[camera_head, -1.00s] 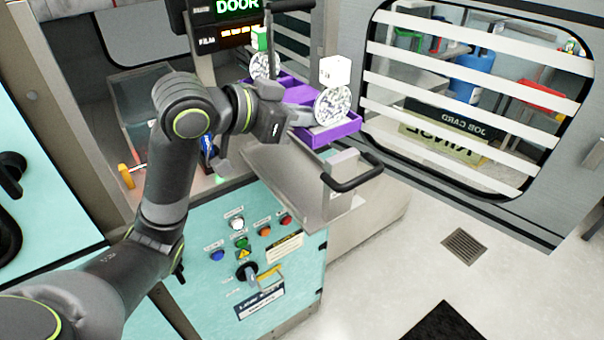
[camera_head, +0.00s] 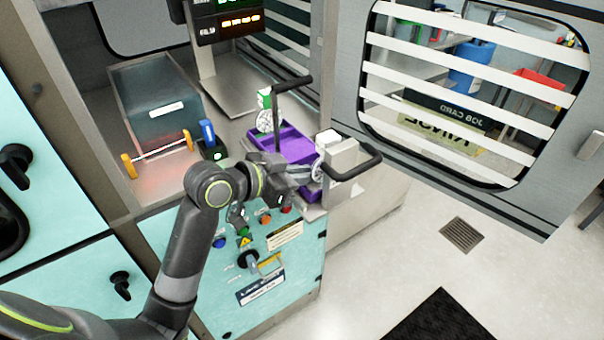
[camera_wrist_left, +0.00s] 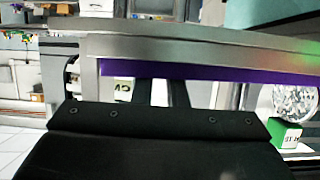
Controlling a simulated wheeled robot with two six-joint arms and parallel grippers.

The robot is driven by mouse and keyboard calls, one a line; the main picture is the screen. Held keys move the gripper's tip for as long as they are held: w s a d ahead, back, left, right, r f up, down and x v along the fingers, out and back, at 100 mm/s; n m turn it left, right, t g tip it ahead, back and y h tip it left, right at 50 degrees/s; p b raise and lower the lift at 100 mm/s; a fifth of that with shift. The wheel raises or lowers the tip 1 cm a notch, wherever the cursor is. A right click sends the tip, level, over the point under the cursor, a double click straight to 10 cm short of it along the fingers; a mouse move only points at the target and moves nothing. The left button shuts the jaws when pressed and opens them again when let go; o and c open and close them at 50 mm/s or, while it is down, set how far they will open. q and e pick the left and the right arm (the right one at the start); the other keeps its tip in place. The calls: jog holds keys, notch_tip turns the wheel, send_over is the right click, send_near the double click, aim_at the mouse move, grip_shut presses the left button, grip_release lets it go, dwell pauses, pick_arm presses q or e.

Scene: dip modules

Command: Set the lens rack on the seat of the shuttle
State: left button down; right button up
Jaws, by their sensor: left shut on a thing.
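The purple lens rack (camera_head: 290,140) is a tray with round speckled lenses and small blocks at its ends, one green-and-white and one white. It also shows as a purple strip in the left wrist view (camera_wrist_left: 220,73), with a lens and a green block at the right. My left gripper (camera_head: 305,173) is shut on the rack's near side; its fingers (camera_wrist_left: 162,92) reach under a grey metal bar. The shuttle (camera_head: 340,164) is bare metal with two black handles. The rack is between the handles; whether it touches the seat is hidden. My right gripper is out of view.
A grey bin (camera_head: 155,105) and an orange-ended rod (camera_head: 158,152) lie inside the cabinet at the left. A control panel (camera_head: 262,250) with buttons is below the shuttle.

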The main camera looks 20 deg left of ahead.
pick_arm(q)
jog(key=shift+f, duration=0.2)
jog(key=c, duration=1.5)
grip_release()
jog(key=shift+f, duration=0.1)
jog(key=shift+o, duration=0.2)
jog(key=shift+s, duration=0.1)
jog(key=v, duration=1.2)
jog(key=shift+b, duration=0.45)
